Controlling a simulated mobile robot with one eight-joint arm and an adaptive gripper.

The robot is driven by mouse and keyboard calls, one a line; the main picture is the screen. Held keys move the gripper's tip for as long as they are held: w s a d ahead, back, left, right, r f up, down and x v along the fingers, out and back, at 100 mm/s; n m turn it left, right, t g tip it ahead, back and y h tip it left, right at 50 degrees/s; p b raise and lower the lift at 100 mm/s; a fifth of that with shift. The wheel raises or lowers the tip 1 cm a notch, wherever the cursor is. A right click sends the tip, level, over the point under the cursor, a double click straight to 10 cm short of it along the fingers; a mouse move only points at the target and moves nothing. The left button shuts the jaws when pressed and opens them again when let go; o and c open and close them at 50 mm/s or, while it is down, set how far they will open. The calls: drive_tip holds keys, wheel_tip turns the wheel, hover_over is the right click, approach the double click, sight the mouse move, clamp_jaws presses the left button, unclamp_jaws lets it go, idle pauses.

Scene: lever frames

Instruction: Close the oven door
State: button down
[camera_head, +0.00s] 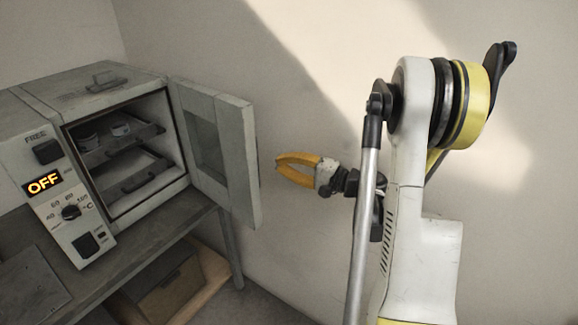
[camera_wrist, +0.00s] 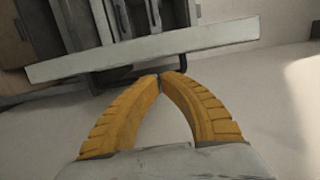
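The grey oven (camera_head: 105,92) stands at the left in the head view. Its door (camera_head: 241,150) is swung wide open to the right, with a window in it. The oven's inside shows racks (camera_head: 130,160) with small items. My gripper (camera_head: 278,163) has yellow fingers pointing left, just right of the door's free edge. In the wrist view my gripper (camera_wrist: 163,76) has its fingertips together with nothing between them. The door's edge (camera_wrist: 150,46) crosses that view just beyond the tips, and a dark handle-like bar (camera_wrist: 125,75) lies beside it. Whether the tips touch the door cannot be told.
The oven's front panel (camera_head: 62,200) shows OFF and a dial. The oven stands on a grey table (camera_head: 165,238) with a cardboard box (camera_head: 165,295) underneath. A plain wall (camera_head: 300,80) is behind my arm. The floor right of the table looks clear.

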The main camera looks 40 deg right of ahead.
drive_tip(key=x, duration=0.5)
drive_tip(key=shift+w+a+b, duration=0.15)
drive_tip(key=shift+w+b, duration=0.15)
drive_tip(key=shift+b, duration=0.1)
drive_tip(key=shift+s+a, duration=0.1)
